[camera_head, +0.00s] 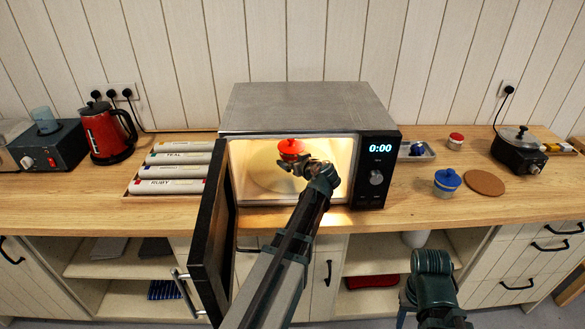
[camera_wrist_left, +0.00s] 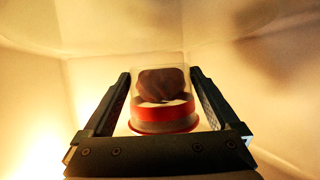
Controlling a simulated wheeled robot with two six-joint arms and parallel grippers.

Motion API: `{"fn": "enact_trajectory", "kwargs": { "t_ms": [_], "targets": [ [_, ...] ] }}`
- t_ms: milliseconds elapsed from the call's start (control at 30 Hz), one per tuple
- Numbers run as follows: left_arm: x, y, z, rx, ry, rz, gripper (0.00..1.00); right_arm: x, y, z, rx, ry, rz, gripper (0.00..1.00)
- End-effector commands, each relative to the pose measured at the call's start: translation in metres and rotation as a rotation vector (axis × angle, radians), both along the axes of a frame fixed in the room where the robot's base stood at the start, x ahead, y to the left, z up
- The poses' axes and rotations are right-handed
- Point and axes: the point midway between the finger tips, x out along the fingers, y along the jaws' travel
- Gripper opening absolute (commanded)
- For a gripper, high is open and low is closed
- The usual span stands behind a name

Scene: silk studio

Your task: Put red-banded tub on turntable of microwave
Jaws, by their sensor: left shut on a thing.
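The red-banded tub (camera_head: 291,149) is inside the lit microwave (camera_head: 300,108), whose door stands open to the left. In the left wrist view the tub (camera_wrist_left: 164,112) is a small clear-looking vessel with a red band and dark red contents or top, upright between two dark fingers. My left gripper (camera_head: 292,163) is shut on it. The left arm reaches in through the open front. The pale round turntable (camera_head: 268,181) lies below the tub, partly hidden by the gripper. I cannot tell whether the tub touches it. Part of my right arm shows at the lower right, its gripper out of view.
The open microwave door (camera_head: 210,235) juts forward left of my left arm. On the counter right of the microwave are a blue-lidded tub (camera_head: 446,183), a small red-topped tub (camera_head: 455,140) and a round cork mat (camera_head: 484,182). A red kettle (camera_head: 106,132) stands left.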

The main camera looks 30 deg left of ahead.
Motion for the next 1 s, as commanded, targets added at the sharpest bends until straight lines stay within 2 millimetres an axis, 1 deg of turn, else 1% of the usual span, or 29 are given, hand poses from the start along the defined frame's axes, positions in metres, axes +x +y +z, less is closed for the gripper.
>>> {"fn": "enact_trajectory", "kwargs": {
  "t_ms": [200,433,533,833,1000],
  "targets": [
    [0.011,0.009,-0.002,0.000,0.001,0.002,0.41,0.000,0.000,-0.002,0.000,0.000,0.000,0.50],
    [0.010,0.009,-0.029,0.000,0.000,0.000,0.41,0.000,0.000,-0.029,0.000,0.000,0.000,0.50],
    [0.010,0.008,-0.038,0.000,0.000,0.000,0.41,0.000,0.000,-0.038,0.000,0.000,0.000,0.50],
    [0.010,0.008,-0.036,0.000,0.000,0.000,0.41,0.000,0.000,-0.036,0.000,0.000,0.000,0.50],
    [0.010,0.008,-0.041,0.000,0.000,0.000,0.41,0.000,0.000,-0.042,0.000,0.000,0.000,0.50]
  ]
}}
